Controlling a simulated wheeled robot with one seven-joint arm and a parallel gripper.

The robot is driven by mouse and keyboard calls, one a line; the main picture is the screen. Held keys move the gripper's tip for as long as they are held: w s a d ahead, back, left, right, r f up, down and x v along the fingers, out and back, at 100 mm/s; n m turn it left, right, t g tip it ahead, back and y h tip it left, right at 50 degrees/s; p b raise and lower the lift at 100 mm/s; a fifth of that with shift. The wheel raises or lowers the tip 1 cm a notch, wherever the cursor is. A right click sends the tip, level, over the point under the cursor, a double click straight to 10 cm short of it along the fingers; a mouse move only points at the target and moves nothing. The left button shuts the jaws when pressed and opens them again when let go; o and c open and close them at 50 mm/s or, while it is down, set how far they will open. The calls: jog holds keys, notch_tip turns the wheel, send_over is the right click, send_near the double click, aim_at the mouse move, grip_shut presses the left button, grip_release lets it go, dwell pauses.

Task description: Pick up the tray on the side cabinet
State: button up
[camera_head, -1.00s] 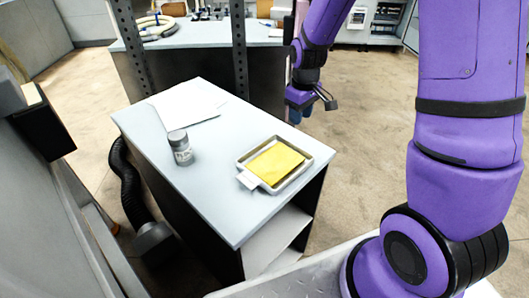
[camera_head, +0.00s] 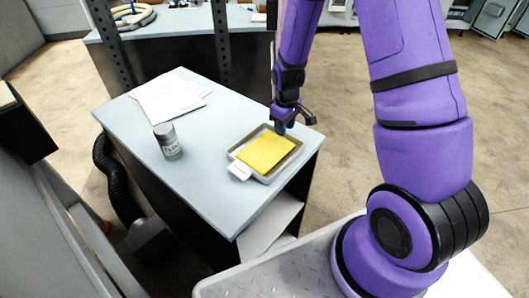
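The tray (camera_head: 264,178) is a shallow metal tray with a yellow sheet (camera_head: 266,152) lying in it. A small white tab (camera_head: 239,170) sticks out at its near left corner. It rests on the grey top of the side cabinet (camera_head: 200,190), near the right edge. My gripper (camera_head: 286,128) points down at the tray's far right corner, just above or at the rim. I cannot tell whether it touches the tray. The fingers are small and partly hidden, so their opening does not show.
A grey labelled jar (camera_head: 168,142) stands left of the tray. White papers (camera_head: 170,97) lie at the cabinet's far left. Dark perforated posts (camera_head: 221,45) rise behind the cabinet. A black hose (camera_head: 118,178) runs along its left side. The floor to the right is open.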

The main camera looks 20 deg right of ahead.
jog(key=shift+f, duration=1.1)
grip_shut()
jog(key=shift+r, duration=0.15)
